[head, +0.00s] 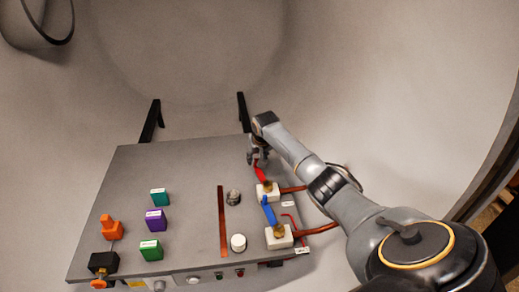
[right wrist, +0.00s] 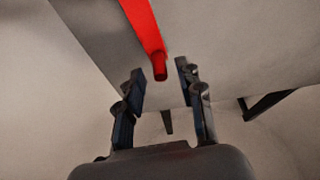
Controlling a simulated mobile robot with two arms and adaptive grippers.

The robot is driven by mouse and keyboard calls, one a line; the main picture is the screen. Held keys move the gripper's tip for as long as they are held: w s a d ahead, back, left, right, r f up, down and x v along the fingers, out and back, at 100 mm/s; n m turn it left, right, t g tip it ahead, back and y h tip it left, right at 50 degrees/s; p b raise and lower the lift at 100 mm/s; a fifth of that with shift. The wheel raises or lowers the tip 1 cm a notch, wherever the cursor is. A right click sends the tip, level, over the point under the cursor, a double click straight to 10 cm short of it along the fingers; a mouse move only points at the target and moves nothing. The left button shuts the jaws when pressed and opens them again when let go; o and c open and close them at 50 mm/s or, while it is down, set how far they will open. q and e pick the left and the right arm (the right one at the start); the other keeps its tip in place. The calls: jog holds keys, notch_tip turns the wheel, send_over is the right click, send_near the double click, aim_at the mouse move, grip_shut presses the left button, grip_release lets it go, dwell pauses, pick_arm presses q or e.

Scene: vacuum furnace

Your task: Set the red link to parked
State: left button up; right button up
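The red link (head: 261,174) is a short red lever on a white block (head: 268,193) at the right side of the grey panel. Its free end points up toward the panel's far edge. My right gripper (head: 257,156) is at that end. In the right wrist view, the gripper (right wrist: 160,75) is open, with one finger on each side of the tip of the red link (right wrist: 147,32). A gap shows between each finger and the link. The link's pivot is out of that view. My left gripper is not in view.
A blue lever (head: 268,211) on a second white block (head: 279,237) sits just nearer than the red link. Copper-coloured rods run right from both blocks, under my right arm. The grey panel (head: 185,190) also bears green and purple blocks, an orange part (head: 111,228) and knobs.

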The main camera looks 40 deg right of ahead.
aim_at(261, 175)
jog(key=v, duration=1.1)
jog(key=shift+s+f, duration=0.15)
jog(key=shift+f, duration=0.05)
